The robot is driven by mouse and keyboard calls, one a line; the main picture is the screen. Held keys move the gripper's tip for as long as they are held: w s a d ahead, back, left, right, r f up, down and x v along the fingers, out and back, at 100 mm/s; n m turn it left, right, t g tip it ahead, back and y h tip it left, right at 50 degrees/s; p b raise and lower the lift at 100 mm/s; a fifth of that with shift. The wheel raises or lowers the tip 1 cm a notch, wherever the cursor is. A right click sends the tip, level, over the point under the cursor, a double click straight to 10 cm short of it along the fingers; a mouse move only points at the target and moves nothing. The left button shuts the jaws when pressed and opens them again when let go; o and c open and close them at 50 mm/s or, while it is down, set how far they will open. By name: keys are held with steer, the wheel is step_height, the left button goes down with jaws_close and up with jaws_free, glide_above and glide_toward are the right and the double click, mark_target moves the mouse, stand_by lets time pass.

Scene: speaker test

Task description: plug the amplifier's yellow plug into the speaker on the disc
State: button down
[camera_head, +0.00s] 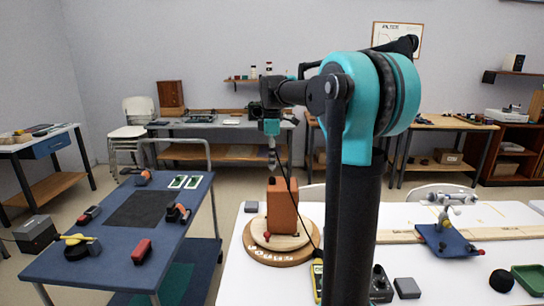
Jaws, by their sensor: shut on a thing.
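The speaker (282,206) is an orange-brown upright box standing on the round wooden disc (262,254) on the white table. My gripper (272,165) points down just above the speaker's top, slightly to its left. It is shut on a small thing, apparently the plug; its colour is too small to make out. A thin dark cable runs down from near the gripper past the speaker's right side. A dark box with a knob (380,284), likely the amplifier, stands at the table's front, partly hidden by my arm. The speaker's socket cannot be made out.
A yellow meter (317,280) lies right of the disc, and a small grey box (251,207) lies behind it on the left. A blue stand (446,240) is farther right. A blue cart (120,262) with tools stands left, across a gap.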

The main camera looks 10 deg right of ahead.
steer(key=shift+f, duration=1.55)
steer(key=shift+f, duration=0.55)
steer(key=c, duration=1.4)
jaws_free()
